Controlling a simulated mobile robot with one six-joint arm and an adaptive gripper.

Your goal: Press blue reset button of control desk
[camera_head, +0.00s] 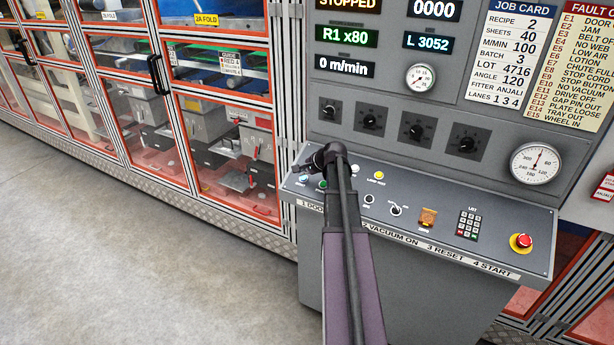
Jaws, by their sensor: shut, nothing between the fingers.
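The control desk (450,230) is a grey sloping panel with buttons, switches and a keypad, below an upright face of displays and dials. A small button (303,180) at its left end looks blue; its label is too small to read. My arm reaches up from the bottom of the picture across the desk. My gripper (311,165) is dark, shut and empty, just above the desk's left end, close to the bluish button. I cannot tell whether it touches anything. My wrist and arm hide part of the panel.
A yellow lamp test button (378,175), a keypad (468,224) and a red emergency stop (521,242) lie farther right on the desk. Rotary knobs (417,132) stick out above. A glazed machine guard (215,130) stands at left. The floor (120,240) at left is clear.

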